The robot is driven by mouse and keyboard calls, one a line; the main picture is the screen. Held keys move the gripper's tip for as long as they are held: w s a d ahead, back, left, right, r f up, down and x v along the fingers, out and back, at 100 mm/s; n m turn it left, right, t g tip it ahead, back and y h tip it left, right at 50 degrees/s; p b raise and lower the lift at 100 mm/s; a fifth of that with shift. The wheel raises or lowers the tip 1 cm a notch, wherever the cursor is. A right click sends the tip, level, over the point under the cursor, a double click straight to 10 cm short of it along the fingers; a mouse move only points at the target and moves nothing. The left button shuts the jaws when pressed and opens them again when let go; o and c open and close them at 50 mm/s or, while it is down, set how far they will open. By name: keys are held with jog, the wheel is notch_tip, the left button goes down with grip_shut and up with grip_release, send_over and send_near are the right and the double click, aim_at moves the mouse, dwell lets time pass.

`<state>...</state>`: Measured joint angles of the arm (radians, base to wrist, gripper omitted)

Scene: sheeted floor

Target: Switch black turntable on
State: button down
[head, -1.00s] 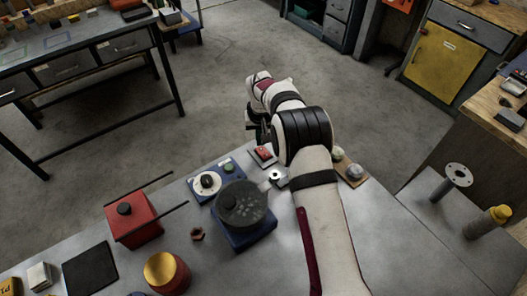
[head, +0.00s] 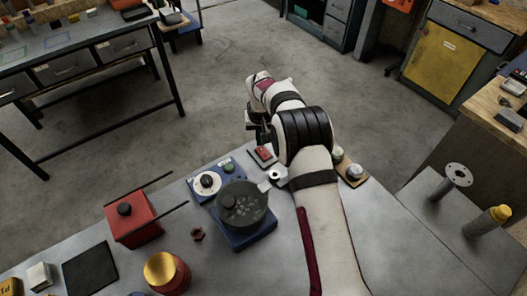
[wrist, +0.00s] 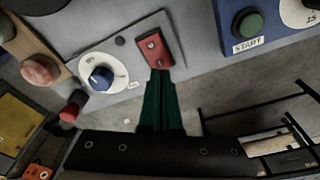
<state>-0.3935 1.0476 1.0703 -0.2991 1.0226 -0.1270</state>
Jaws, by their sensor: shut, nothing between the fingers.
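The black turntable (head: 241,204) is a round dark disc with a knob, on a blue base (head: 250,236) on the grey bench. In the wrist view the red switch (wrist: 154,48) is seen close up, next to a white dial with a blue knob (wrist: 101,77). My gripper (head: 257,136) hangs just beyond the switch at the bench's far edge. In the wrist view its green fingers (wrist: 159,74) are together and empty, tips at the switch's near end; contact cannot be told.
A blue box with a white dial (head: 207,183) and a green START button (wrist: 249,24) stands left of the turntable. A red box with rods (head: 132,224) is further left. A wooden board with round knobs (head: 350,171) lies right of my arm. Open floor lies beyond the bench.

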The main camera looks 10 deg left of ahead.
aim_at(261, 149)
jog(key=shift+f, duration=0.95)
dwell(0.6)
jog(key=shift+r, duration=3.55)
jog(key=s+d+r+m+g, duration=0.1)
jog(key=s+d+r+m, duration=0.4)
jog(key=s+d+r, duration=0.95)
jog(key=s+d+f+m, duration=0.1)
jog(key=s, duration=1.1)
jog(key=s+d+f+m+g+y, duration=0.1)
jog(key=s+d+m, duration=0.1)
jog(key=s, duration=1)
jog(key=shift+s+d+m, duration=0.15)
jog(key=shift+s+m, duration=0.15)
jog(key=shift+s, duration=0.1)
